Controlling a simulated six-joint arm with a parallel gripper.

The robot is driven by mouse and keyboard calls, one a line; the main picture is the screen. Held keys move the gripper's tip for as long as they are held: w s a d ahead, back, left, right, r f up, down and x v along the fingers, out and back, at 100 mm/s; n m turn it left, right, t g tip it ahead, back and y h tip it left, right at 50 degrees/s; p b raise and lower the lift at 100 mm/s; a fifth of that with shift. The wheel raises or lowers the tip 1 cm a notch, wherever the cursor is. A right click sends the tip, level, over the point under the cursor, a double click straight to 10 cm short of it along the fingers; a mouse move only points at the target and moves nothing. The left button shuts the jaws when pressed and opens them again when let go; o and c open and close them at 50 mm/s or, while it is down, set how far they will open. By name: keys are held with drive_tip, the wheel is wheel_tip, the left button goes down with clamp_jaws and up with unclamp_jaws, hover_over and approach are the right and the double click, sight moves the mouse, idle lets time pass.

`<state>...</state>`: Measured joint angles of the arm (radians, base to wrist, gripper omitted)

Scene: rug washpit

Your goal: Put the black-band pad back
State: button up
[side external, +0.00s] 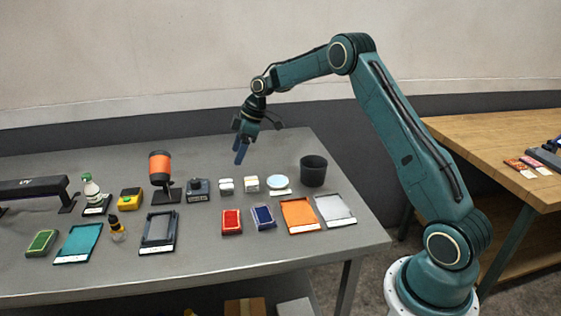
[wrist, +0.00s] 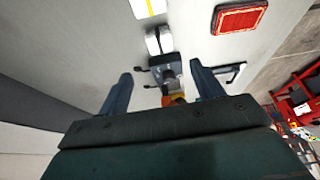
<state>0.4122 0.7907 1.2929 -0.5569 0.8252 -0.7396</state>
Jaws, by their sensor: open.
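The black-band pad (side external: 226,186) is a small white block lying on the grey table, left of a similar white pad (side external: 251,183). In the wrist view, the black-band pad (wrist: 152,44) shows a dark line across it, and the other pad (wrist: 150,7) shows a yellow band. My gripper (side external: 241,154) hangs open and empty above the table's back part, clear of both pads. Its two blue fingers (wrist: 160,72) stand apart in the wrist view, with the pads beyond them. The place where the pad belongs is not clear from these views.
A black stamp-like device (side external: 198,190) and an orange-headed stand (side external: 160,170) stand left of the pads. A dark cup (side external: 313,171) stands right. Red (side external: 231,222) and blue (side external: 263,217) pads and an orange tray (side external: 299,216) lie in front.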

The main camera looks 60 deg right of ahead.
drive_tip(key=shift+s+d+r, duration=0.2)
drive_tip(key=shift+r, duration=0.4)
drive_tip(key=s+a+r+m+t+h, duration=0.1)
drive_tip(key=s+a+r+m, duration=0.1)
drive_tip(key=s+a+r, duration=0.55)
drive_tip(key=s+a+r+m+h, duration=0.15)
drive_tip(key=s+a+r, duration=0.25)
drive_tip(key=s+r, duration=0.55)
drive_tip(key=s+a+f+m, duration=0.1)
drive_tip(key=s+m, duration=0.1)
drive_tip(key=s, duration=0.9)
drive_tip(key=s+a+f+m+t, duration=0.1)
drive_tip(key=s+a+m, duration=0.1)
drive_tip(key=s, duration=1)
drive_tip(key=shift+f+m+h, duration=0.35)
drive_tip(key=shift+m, duration=0.4)
